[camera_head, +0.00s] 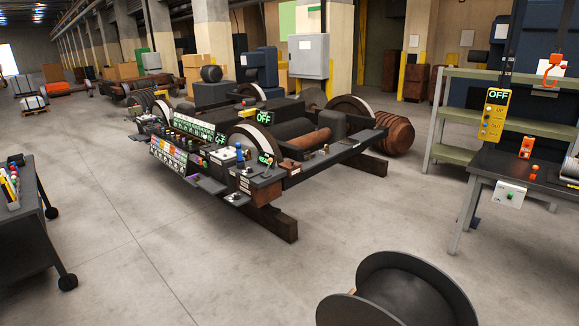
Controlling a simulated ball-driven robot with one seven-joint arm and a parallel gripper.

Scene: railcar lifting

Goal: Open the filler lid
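I cannot make out a filler lid for certain in this view. The railcar underframe (335,152) stands in the middle on dark beams, with wheels, brown cylinders and a long panel of labelled controls (188,140) on its near left side. A small box with green lettering (265,159) sits at its near corner. A display reading OFF (263,117) shows above the panel. My gripper is not in view.
A dark rounded, flanged object (385,262) is close at the bottom right. A workbench (477,165) stands right, below a hanging yellow pendant (494,115) reading OFF. A wheeled cart (38,235) is at left. The floor between is clear.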

